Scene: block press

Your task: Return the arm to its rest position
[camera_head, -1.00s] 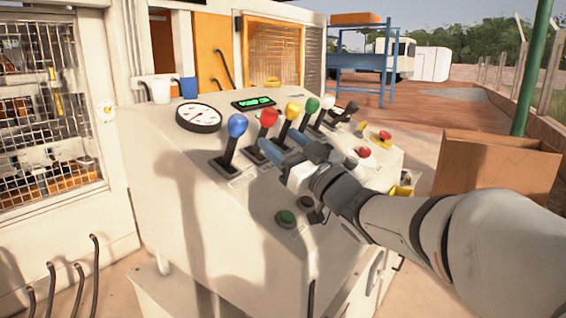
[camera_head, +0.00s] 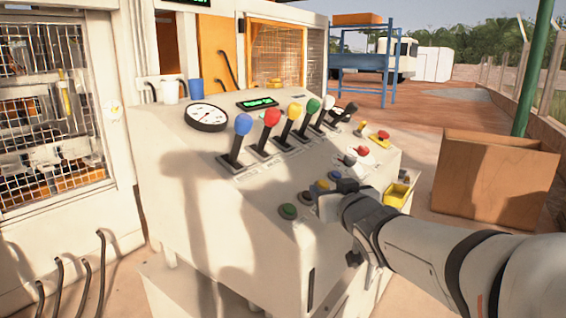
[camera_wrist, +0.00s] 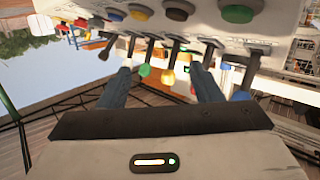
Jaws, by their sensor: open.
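My gripper (camera_head: 328,190) is in front of the sloped console, over its lower right part near the buttons. Its fingers are largely hidden in the head view. In the wrist view my gripper (camera_wrist: 161,68) shows two blue-grey fingers spread apart with nothing held between them. My arm reaches in from the lower right of the head view.
The console (camera_head: 235,215) carries levers with blue (camera_head: 243,124), red (camera_head: 272,117), yellow (camera_head: 294,109) and green (camera_head: 314,105) knobs, a gauge (camera_head: 206,117) and a green button (camera_head: 288,211). A cardboard box (camera_head: 495,180) stands at right. A yellow bin (camera_head: 398,194) hangs at the console's edge.

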